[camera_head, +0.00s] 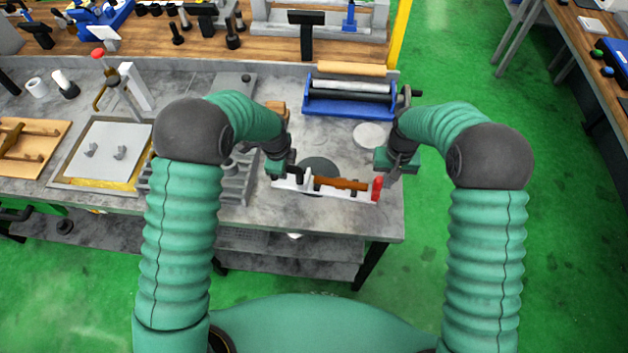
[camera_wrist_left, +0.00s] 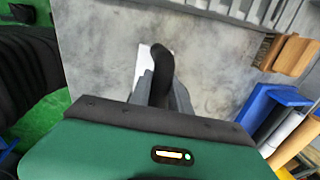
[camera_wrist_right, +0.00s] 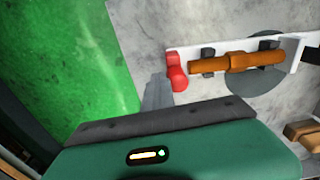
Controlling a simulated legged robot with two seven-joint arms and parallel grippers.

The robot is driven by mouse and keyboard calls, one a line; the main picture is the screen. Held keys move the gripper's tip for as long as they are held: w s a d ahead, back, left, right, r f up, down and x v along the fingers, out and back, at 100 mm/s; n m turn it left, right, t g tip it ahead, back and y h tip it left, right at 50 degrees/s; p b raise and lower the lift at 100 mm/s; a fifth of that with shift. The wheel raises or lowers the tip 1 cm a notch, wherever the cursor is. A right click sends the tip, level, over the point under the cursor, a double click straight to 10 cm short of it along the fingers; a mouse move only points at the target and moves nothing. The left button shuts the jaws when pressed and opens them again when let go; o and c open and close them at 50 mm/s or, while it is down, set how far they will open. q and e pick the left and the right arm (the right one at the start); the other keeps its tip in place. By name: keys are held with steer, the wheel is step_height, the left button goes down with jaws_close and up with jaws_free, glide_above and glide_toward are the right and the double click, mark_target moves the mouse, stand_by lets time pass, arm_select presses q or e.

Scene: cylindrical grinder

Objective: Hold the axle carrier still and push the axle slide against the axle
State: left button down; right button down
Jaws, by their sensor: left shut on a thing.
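The axle carrier (camera_head: 333,192) is a white rail lying on the grey table, with dark supports under a brown axle (camera_head: 342,184). The axle slide (camera_head: 377,188) is the red piece at the carrier's right end. In the right wrist view the red slide (camera_wrist_right: 177,73) stands beside the axle's end (camera_wrist_right: 195,67). My left gripper (camera_head: 291,175) is shut on a dark rounded part (camera_wrist_left: 162,75) at the carrier's left end; its fingers partly hide the white rail. My right gripper (camera_head: 388,178) is just right of the slide, its fingers (camera_wrist_right: 157,92) together and empty, apart from the slide.
A grey disc (camera_head: 318,165) lies behind the carrier. A blue roller stand (camera_head: 350,100) and a pale round disc (camera_head: 370,135) are farther back. A grey slotted block (camera_head: 235,185) stands at left. The table ends close to my right gripper, with green floor beyond.

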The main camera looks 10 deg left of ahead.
mark_target(377, 178)
arm_select(q)
steer(key=shift+d, duration=0.15)
arm_select(e)
steer(key=shift+w+a, duration=0.1)
steer(key=shift+a, duration=1.45)
steer(key=shift+d, duration=0.2)
arm_select(q)
steer(key=shift+s, duration=0.1)
arm_select(e)
steer(key=shift+d+r, duration=0.1)
steer(key=shift+d, duration=1.05)
arm_select(q)
steer(key=shift+f, duration=0.1)
arm_select(e)
step_height(377, 178, up, 8)
arm_select(q)
steer(key=c, duration=1.1)
jaws_free()
